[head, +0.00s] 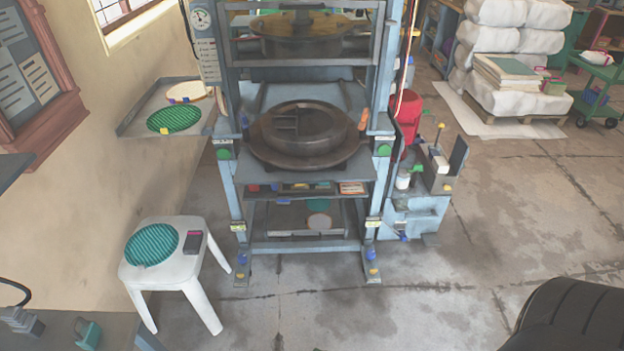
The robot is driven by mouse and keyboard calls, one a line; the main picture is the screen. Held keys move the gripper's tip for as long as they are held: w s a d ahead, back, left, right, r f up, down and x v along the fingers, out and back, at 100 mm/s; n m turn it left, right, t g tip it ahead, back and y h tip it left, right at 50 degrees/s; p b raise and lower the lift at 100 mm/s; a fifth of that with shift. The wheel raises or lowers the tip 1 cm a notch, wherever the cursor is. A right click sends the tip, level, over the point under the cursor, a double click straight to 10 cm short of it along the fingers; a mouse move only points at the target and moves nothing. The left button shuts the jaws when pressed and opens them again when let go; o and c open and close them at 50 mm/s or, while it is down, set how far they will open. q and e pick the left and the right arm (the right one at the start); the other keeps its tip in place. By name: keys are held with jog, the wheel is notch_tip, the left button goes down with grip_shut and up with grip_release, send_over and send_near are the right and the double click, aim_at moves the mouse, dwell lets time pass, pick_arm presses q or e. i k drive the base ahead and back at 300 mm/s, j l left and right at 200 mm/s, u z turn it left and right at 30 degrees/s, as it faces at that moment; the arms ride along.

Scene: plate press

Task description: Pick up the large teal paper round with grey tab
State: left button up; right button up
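A large teal striped round (152,244) lies flat on a white stool (190,268) at the lower left; I cannot make out a grey tab on it. A green striped round (174,118) with a small yellow tab lies on the side shelf (140,122) left of the press. A cream round (187,91) with small coloured tabs lies behind it. A small teal round (318,205) and a pale round (319,222) show low inside the press frame. Neither of my grippers can be made out in the head view.
The press (305,135) stands in the centre. A dark pink-edged block (194,242) lies beside the teal round on the stool. A grey bench (60,328) is at the bottom left and a black padded seat (570,315) at the bottom right. Floor between is clear.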

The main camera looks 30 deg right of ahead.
aim_at(153, 244)
jog(key=i+l+u, duration=0.1)
jog(key=l+u, duration=0.55)
jog(key=i+l+u, duration=0.1)
jog(key=l+u, duration=0.15)
jog(key=i+l+u, duration=0.1)
jog(key=l+u, duration=0.15)
jog(key=i+l+u, duration=0.1)
jog(key=l+u, duration=0.15)
jog(key=l, duration=0.15)
